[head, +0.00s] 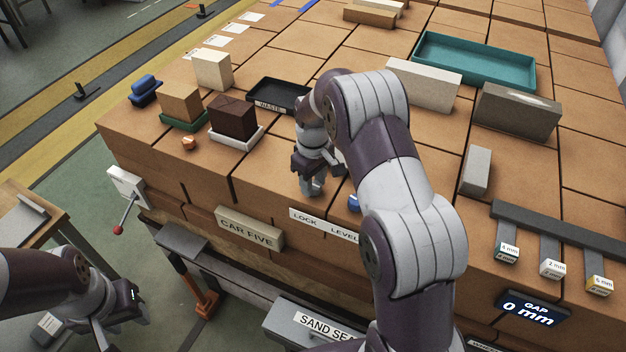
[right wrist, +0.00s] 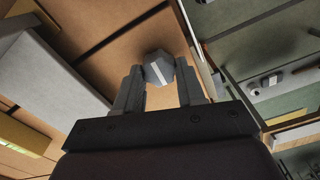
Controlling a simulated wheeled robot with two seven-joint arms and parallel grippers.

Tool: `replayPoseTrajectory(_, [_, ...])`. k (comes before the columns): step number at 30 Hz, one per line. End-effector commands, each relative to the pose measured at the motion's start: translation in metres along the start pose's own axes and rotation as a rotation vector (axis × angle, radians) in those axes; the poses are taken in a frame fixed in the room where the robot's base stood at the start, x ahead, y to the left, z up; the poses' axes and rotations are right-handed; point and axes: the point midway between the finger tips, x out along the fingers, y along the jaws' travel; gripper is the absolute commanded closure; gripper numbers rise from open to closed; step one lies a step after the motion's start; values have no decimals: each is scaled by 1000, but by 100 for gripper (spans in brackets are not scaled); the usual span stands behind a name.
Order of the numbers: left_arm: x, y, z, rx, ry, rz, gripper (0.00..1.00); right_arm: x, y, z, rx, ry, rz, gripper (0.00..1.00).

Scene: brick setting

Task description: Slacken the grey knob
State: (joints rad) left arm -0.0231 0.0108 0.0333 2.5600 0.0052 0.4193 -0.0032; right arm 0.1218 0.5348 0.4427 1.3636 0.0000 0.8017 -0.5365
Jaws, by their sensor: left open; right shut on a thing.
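The grey knob (right wrist: 159,68), faceted with a white stripe across its top, is between the fingertips of my right gripper in the right wrist view. My right gripper (right wrist: 159,88) is shut on it. In the head view my right gripper (head: 313,187) points down at the front edge of the brick top, above the "LOCK LEVEL" label (head: 325,226), and hides the knob there. A blue knob (head: 354,203) shows partly beside my right arm. My left gripper (head: 138,308) is open and empty at the lower left, away from the bricks.
A black waste tray (head: 279,94), a dark block (head: 232,115) on a white tray and a "CAR FIVE" plate (head: 249,233) are nearby. A red-tipped lever (head: 124,214) sticks out at the left. A "GAP 0 mm" display (head: 533,307) is at the right. A teal tray (head: 474,61) stands behind.

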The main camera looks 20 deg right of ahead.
Motion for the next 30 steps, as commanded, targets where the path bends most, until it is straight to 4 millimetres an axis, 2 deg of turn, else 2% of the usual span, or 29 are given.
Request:
replayPoseTrajectory(1, [0,0,0,0,0,0,57,-3,2,-2,0,9,5,91])
replayPoseTrajectory(2, [0,0,0,0,0,0,57,-3,2,-2,1,9,5,58])
replayPoseTrajectory(4, [0,0,0,0,0,0,57,-3,1,-2,1,8,5,35])
replayPoseTrajectory(14, [2,0,0,0,0,0,57,-4,1,-1,1,5,3,35])
replayPoseTrajectory(17, [9,0,1,0,0,0,57,-18,1,-2,1,8,5,35])
replayPoseTrajectory(20, [18,0,2,0,0,0,57,-43,1,-2,1,10,6,35])
replayPoseTrajectory(21, [13,0,2,0,-2,0,57,-60,1,-1,1,8,5,35])
replayPoseTrajectory(22, [-7,0,0,0,-2,0,57,-80,1,-1,1,5,3,35])
replayPoseTrajectory(24, [-25,0,-3,0,1,0,57,-99,0,-1,1,4,3,35])
replayPoseTrajectory(27, [-41,0,-5,0,1,0,57,-118,0,0,1,4,2,35])
replayPoseTrajectory(30, [-49,0,-6,0,0,0,57,-128,0,0,1,4,3,35])
